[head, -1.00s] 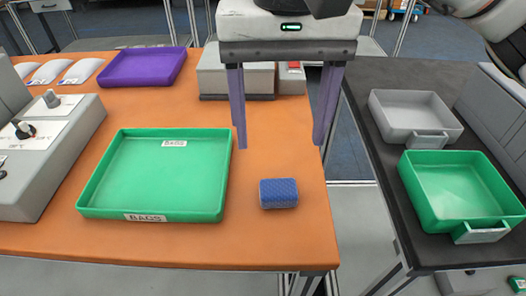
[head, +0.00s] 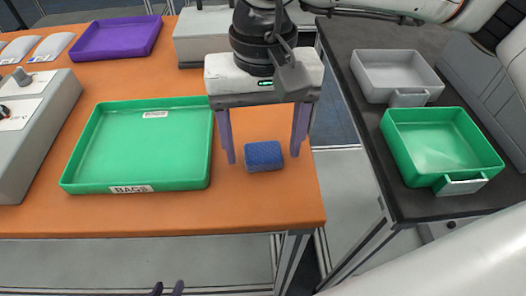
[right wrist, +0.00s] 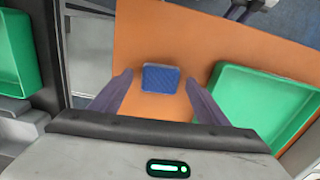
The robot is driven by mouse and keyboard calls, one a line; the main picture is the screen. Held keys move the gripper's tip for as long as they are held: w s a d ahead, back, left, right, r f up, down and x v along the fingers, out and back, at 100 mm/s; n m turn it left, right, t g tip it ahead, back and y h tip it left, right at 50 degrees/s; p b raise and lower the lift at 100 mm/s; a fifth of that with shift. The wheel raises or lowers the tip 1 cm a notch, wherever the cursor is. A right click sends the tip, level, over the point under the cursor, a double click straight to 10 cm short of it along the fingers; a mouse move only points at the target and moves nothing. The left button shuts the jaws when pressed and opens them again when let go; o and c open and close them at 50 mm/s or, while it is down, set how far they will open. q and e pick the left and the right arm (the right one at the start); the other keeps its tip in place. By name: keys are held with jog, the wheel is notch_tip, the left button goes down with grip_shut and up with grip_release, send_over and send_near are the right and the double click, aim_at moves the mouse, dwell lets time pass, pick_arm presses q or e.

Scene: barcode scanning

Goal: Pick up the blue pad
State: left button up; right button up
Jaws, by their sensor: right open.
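The blue pad (head: 264,156) is a small, textured, rounded block lying on the orange table, right of the green BAGS tray. My right gripper (head: 264,158) is open above it, with one purple-grey finger on either side in the head view. In the right wrist view the pad (right wrist: 161,79) shows between the fingertips, apart from both. I cannot tell how high the tips are above the table. Only two dark tips of my left gripper (head: 167,288) show at the bottom edge of the head view, a small gap between them.
The green BAGS tray (head: 140,187) stands close left of the pad. A purple tray (head: 115,52) and a grey device (head: 203,40) are behind. A grey bin (head: 396,70) and a green bin (head: 440,150) stand on the dark table at right. The table's front right corner is clear.

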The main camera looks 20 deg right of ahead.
aim_at(263, 150)
jog(key=c, duration=1.1)
notch_tip(263, 150, up, 10)
jog(key=shift+r, duration=0.1)
jog(key=o, duration=0.5)
jog(key=shift+c, duration=0.2)
jog(key=c, duration=0.4)
